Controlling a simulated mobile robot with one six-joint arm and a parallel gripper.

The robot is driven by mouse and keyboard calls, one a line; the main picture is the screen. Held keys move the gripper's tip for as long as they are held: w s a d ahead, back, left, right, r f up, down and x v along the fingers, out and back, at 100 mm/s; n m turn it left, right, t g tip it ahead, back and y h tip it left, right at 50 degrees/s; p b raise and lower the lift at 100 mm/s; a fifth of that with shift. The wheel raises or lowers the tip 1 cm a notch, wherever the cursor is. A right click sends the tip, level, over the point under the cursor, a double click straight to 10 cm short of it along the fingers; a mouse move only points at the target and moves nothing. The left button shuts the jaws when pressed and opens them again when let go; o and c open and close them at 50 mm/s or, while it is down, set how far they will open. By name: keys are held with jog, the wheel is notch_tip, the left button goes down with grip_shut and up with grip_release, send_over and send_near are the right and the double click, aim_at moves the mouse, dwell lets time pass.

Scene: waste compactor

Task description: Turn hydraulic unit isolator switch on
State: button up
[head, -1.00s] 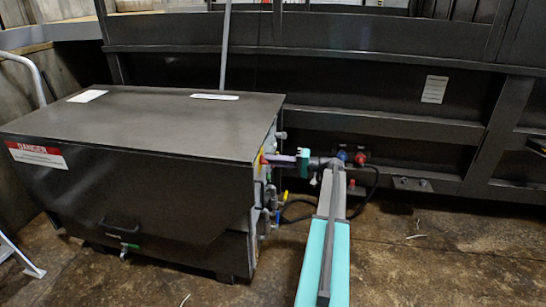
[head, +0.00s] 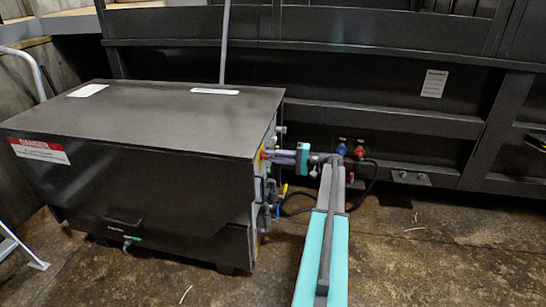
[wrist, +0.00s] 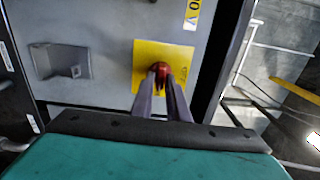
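The isolator switch is a red rotary handle (wrist: 160,69) on a yellow square plate (wrist: 145,55), on the grey side panel of the hydraulic unit (head: 150,120). In the wrist view my gripper (wrist: 161,76) has its two dark fingers close together on the red handle, with red showing between and just beyond the tips. The fingertips hide part of the handle, so I cannot read its exact angle. In the head view my gripper (head: 270,156) reaches the unit's right side from the right, where a bit of the yellow plate (head: 262,157) shows.
A grey bracket (wrist: 60,62) sits left of the plate. Pipes and small valves (head: 276,200) run below the switch. Blue and red connectors (head: 360,151) with a black cable (head: 374,180) lie behind my arm, on the dark compactor wall (head: 400,120). Floor at right is clear.

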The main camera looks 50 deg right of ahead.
jog(key=shift+o, duration=1.3)
jog(key=v, duration=1.3)
jog(key=shift+s+d, duration=0.2)
jog(key=shift+s, duration=0.15)
